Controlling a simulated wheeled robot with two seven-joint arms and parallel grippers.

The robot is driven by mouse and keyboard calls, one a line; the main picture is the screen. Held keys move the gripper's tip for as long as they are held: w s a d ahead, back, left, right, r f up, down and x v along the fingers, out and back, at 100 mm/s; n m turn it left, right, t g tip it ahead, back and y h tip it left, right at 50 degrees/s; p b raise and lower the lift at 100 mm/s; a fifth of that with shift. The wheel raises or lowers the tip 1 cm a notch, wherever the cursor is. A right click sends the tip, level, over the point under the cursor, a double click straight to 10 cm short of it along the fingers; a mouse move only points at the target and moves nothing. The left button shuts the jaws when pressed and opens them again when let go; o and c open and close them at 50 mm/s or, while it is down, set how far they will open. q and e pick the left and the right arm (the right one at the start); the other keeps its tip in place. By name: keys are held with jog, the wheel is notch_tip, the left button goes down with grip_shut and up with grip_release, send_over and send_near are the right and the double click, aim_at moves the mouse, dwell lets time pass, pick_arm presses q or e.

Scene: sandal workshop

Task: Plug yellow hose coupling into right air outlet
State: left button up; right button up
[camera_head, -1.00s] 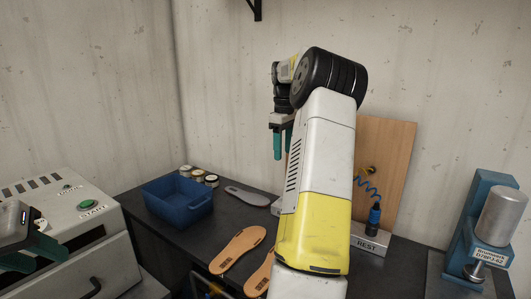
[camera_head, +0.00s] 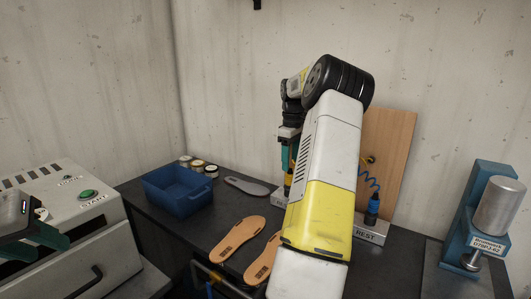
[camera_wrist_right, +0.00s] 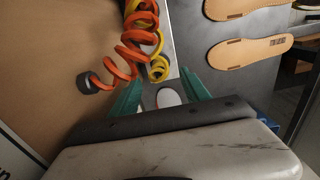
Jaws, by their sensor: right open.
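My right gripper (camera_head: 288,160), with teal fingers, points down near the back wall, partly hidden by my right arm. In the right wrist view its two fingers (camera_wrist_right: 160,94) are apart. A yellow coiled hose (camera_wrist_right: 158,68) hangs just beyond them, beside an orange coiled hose (camera_wrist_right: 134,50). In the head view a small yellow piece (camera_head: 287,191), apparently the yellow coupling, shows below the fingers by a pale rest block (camera_head: 279,199). The wooden board (camera_head: 395,160) is partly behind my arm; I cannot make out the right outlet. My left gripper (camera_head: 35,245) is at the left edge, its jaw gap unclear.
A blue coupling (camera_head: 373,208) with a coiled blue hose stands at the REST block (camera_head: 371,232). A blue bin (camera_head: 178,190), small jars, a grey insole (camera_head: 246,186) and tan insoles (camera_head: 238,236) lie on the dark bench. A blue press (camera_head: 487,215) stands right.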

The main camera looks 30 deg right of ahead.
aim_at(290, 173)
jog(key=shift+f, duration=3.15)
grip_shut()
notch_tip(290, 173, up, 13)
